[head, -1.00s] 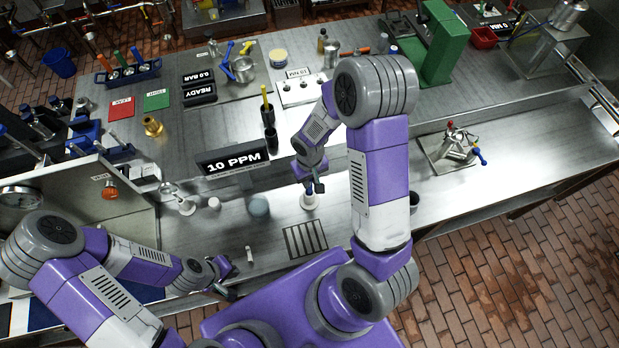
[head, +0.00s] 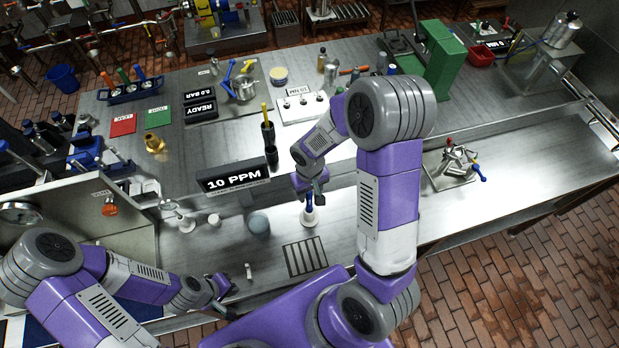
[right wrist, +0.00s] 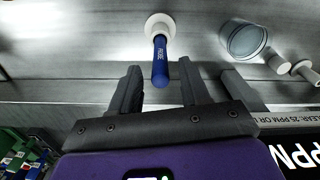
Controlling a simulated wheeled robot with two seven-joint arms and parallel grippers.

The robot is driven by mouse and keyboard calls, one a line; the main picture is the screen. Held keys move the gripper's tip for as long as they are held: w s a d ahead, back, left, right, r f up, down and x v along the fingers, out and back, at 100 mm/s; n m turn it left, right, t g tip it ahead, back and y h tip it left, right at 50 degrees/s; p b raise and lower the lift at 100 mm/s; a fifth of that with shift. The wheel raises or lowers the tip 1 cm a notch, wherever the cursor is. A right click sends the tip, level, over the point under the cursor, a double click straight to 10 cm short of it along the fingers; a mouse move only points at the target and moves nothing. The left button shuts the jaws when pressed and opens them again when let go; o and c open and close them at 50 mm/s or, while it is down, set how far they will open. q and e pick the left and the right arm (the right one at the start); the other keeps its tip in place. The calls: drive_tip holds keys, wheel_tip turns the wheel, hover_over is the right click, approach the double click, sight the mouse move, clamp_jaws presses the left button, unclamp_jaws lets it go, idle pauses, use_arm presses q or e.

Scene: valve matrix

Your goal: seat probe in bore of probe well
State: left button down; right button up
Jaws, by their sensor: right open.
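The probe has a blue handle marked "PROBE" (right wrist: 160,62). In the head view its blue handle (head: 309,200) stands upright at the white probe well (head: 309,217). In the right wrist view the handle rises from the white round well (right wrist: 160,25); its lower end is hidden, so the depth in the bore cannot be told. My right gripper (head: 312,186) is open just above the probe. In the right wrist view its fingers (right wrist: 160,76) are spread on either side of the handle's top end, with gaps visible. My left gripper (head: 225,297) is open and empty at the lower left.
The "10 PPM" display (head: 234,179) stands left of the right gripper. A grey-blue round pot (head: 258,223) and a small white cylinder (head: 214,219) stand left of the well. A dark slotted grate (head: 305,257) lies in front.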

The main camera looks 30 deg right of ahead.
use_arm(q)
drive_tip(key=shift+r, duration=0.2)
use_arm(e)
wheel_tip(320, 180, up, 9)
drive_tip(key=shift+f, duration=0.1)
idle(0.5)
